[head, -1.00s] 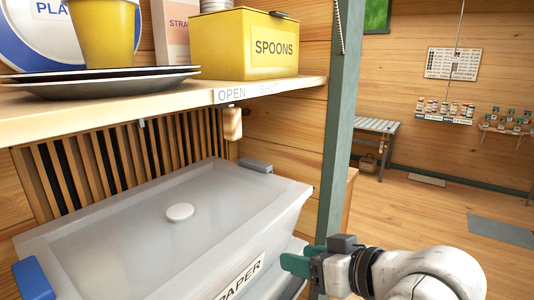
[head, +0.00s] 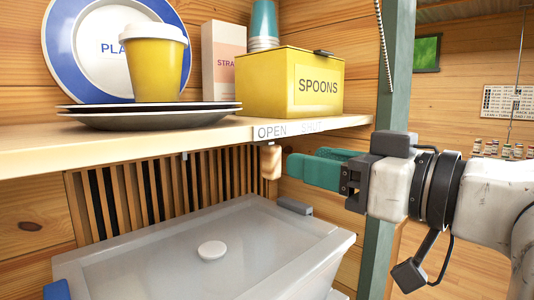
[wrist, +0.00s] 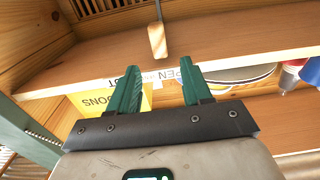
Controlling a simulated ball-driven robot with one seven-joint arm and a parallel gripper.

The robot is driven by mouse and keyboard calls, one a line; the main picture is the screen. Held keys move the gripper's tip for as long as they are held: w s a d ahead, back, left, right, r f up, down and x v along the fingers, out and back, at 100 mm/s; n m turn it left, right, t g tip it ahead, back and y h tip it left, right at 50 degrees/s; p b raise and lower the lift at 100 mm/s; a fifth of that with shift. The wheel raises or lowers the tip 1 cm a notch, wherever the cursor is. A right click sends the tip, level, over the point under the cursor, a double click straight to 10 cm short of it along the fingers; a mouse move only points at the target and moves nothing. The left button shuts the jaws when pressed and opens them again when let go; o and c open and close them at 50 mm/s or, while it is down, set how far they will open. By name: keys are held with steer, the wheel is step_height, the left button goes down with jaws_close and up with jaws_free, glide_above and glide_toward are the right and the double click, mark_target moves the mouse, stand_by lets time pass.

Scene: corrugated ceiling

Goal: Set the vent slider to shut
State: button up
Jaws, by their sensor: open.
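The vent slider's wooden knob (head: 270,161) hangs under the shelf edge, below the word OPEN. The word SHUT (head: 313,127) is fainter, to its right. The slatted vent (head: 150,190) behind shows dark gaps between its slats. My gripper (head: 290,166) has teal fingers and is open and empty. Its fingertips are just right of the knob in the head view; I cannot tell if they touch. In the wrist view the knob (wrist: 157,40) lies beyond the fingertips, lined up with the gap between them (wrist: 160,68).
A lidded grey bin (head: 150,250) stands below the vent. The shelf (head: 200,140) above holds a yellow SPOONS box (head: 290,84), dark plates (head: 150,115) and a yellow cup (head: 157,58). A green post (head: 392,80) stands right, behind my arm.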

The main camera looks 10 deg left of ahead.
mark_target(265, 153)
steer(key=p+x, duration=0.2)
steer(key=x, duration=0.8)
steer(key=shift+w+a, duration=0.2)
steer(key=shift+c, duration=0.2)
jaws_close()
